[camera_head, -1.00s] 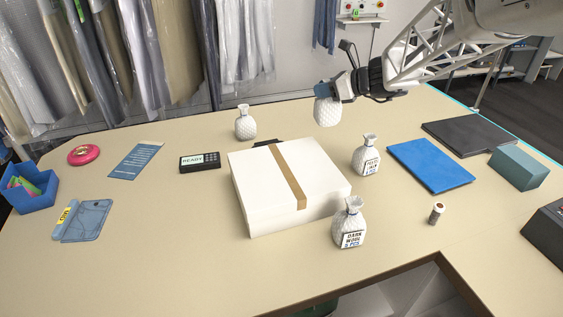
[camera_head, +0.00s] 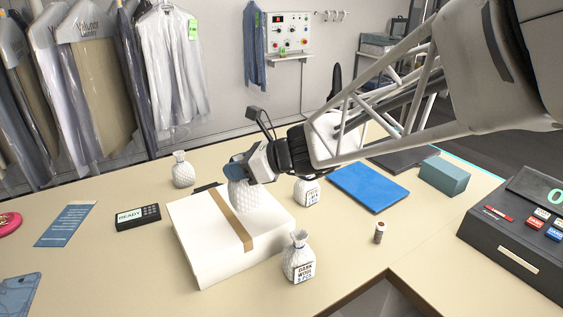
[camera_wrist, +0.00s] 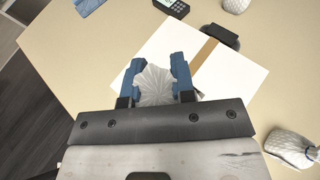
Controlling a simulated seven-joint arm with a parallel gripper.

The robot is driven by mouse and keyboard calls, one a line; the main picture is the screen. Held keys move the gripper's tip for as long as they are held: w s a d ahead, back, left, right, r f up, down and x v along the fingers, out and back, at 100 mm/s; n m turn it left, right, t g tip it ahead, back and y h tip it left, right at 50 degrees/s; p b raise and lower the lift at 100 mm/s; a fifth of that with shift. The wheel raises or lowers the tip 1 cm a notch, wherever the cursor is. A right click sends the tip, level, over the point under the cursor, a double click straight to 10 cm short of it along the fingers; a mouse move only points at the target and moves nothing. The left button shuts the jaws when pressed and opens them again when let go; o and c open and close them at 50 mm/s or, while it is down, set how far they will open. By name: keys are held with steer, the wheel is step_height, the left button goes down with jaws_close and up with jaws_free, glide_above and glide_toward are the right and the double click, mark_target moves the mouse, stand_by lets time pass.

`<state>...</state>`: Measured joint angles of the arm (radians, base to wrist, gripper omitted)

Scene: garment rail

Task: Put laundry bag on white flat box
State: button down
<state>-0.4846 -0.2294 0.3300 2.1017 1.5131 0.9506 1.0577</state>
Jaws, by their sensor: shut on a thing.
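The white flat box (camera_head: 199,240) with a brown tape strip lies on the beige table; it also shows in the wrist view (camera_wrist: 172,45). My gripper (camera_head: 238,172) is shut on a white quilted laundry bag (camera_head: 243,197), with its blue fingers around the bag's neck. In the head view the bag overlaps the box's top at its far right part; I cannot tell whether it touches the box. In the wrist view the bag (camera_wrist: 154,86) shows between the two fingers (camera_wrist: 156,78), at the box's edge.
Other white bags stand behind the box (camera_head: 183,170), right of it (camera_head: 306,190) and at its front right corner (camera_head: 299,257), the latter two labelled. A blue flat slab (camera_head: 368,187), a small cylinder (camera_head: 379,232) and a card terminal (camera_head: 137,217) lie around.

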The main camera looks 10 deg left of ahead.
steer(key=s+d+f, duration=0.1)
steer(key=s, duration=0.5)
steer(key=shift+s+d, duration=0.3)
steer(key=shift+d, duration=0.05)
steer(key=shift+w+a, duration=0.1)
steer(key=w+a+f, duration=0.1)
steer(key=w+a, duration=0.9)
steer(key=w, duration=0.1)
steer(key=shift+w+a+f, duration=0.25)
steer(key=shift+w+a, duration=0.1)
stand_by(0.3)
steer(key=shift+f, duration=1.75)
steer(key=shift+f, duration=0.1)
steer(key=c, duration=1)
jaws_free()
steer(key=shift+o, duration=0.2)
